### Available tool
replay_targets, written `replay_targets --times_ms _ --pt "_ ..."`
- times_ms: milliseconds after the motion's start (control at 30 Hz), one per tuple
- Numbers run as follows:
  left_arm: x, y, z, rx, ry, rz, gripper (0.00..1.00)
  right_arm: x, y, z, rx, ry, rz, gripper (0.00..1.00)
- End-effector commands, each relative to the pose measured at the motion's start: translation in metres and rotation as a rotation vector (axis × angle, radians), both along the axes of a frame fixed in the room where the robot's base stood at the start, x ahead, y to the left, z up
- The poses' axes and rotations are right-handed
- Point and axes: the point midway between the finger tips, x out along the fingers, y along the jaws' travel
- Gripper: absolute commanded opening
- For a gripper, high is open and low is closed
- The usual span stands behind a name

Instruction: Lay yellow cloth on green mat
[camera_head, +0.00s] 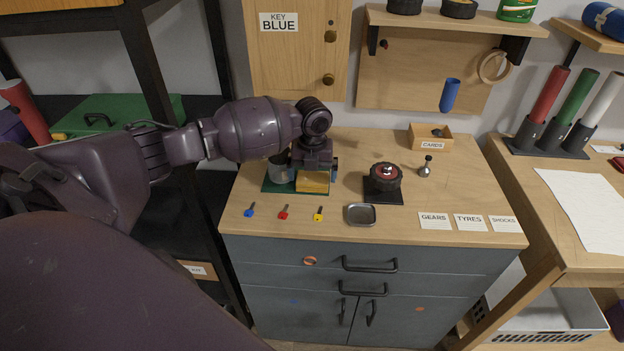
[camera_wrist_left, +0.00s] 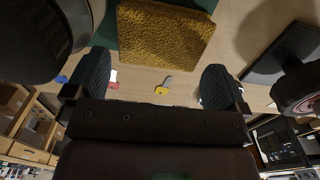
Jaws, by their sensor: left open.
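The yellow cloth (camera_head: 313,183) is a flat, thick-looking rectangle over the right part of the green mat (camera_head: 275,187) on the cabinet top. In the left wrist view the cloth (camera_wrist_left: 165,38) lies in front of my fingers, with a strip of the green mat (camera_wrist_left: 108,32) beside it. I cannot tell whether its whole underside touches the mat. My left gripper (camera_head: 313,163) is directly above and behind the cloth. In the left wrist view its two fingers (camera_wrist_left: 153,82) are wide apart with nothing between them. My right gripper is not in view.
A grey jar (camera_head: 281,174) stands on the mat, left of the cloth. A tyre (camera_head: 385,176) sits on a black pad to the right. Blue, red and yellow keys (camera_head: 284,212) and a metal tray (camera_head: 361,214) lie in front.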

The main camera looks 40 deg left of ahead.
Motion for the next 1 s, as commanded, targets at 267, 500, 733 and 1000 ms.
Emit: replay_targets --times_ms 267,500,733,1000 --pt "0.001 0.001 0.057 0.002 -0.005 -0.001 1.00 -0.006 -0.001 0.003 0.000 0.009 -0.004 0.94" --pt "0.001 0.000 0.087 0.001 -0.002 -0.001 1.00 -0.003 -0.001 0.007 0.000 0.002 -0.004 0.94" --pt "0.000 0.000 0.094 0.000 -0.001 0.000 1.00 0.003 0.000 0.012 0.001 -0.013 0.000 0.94" --pt "0.000 0.000 0.094 0.001 -0.001 0.000 1.00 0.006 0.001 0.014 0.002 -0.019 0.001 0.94"
